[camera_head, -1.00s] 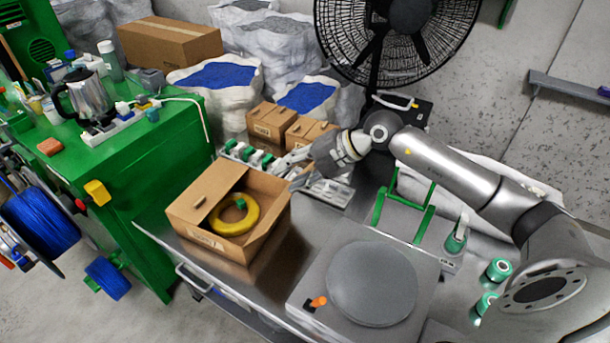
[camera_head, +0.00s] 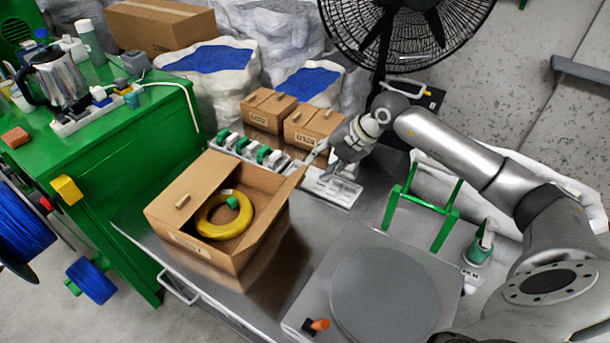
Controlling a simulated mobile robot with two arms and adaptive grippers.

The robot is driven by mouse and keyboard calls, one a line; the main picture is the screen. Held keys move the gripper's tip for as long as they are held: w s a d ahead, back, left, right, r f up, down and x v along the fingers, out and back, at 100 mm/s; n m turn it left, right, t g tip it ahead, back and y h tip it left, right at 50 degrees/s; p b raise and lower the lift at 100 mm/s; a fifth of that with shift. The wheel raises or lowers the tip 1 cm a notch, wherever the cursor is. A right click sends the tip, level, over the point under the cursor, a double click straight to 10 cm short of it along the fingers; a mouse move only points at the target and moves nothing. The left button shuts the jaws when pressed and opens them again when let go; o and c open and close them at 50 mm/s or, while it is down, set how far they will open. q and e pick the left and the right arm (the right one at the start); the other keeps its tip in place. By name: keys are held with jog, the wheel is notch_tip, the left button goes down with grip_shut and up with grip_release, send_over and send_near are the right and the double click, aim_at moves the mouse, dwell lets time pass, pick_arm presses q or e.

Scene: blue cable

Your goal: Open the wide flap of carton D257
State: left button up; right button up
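An open brown carton (camera_head: 226,258) stands on the metal table at the centre left, with a yellow coil (camera_head: 224,214) inside. It has a label on its front wall, too small to read, so I cannot confirm that it is D257. A flap or wall edge on its right side (camera_head: 287,192) slants up toward my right gripper (camera_head: 322,158). That gripper is beyond the carton's upper right corner, near the flap's tip. Its fingers are small and partly hidden, so contact and opening are unclear. My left gripper is not in view.
Two small closed cartons (camera_head: 268,109) (camera_head: 312,126) stand behind the gripper. A row of green and white parts (camera_head: 262,155) lies behind the open carton. A round grey plate (camera_head: 385,294) and a green frame (camera_head: 420,210) are to the right. Bare table (camera_head: 300,265) shows between carton and plate.

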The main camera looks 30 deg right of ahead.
jog(key=p+x, duration=0.1)
jog(key=x, duration=0.7)
jog(key=shift+a+f+p, duration=0.15)
jog(key=shift+a+p, duration=0.1)
jog(key=shift+p, duration=0.05)
jog(key=shift+w, duration=0.1)
grip_shut()
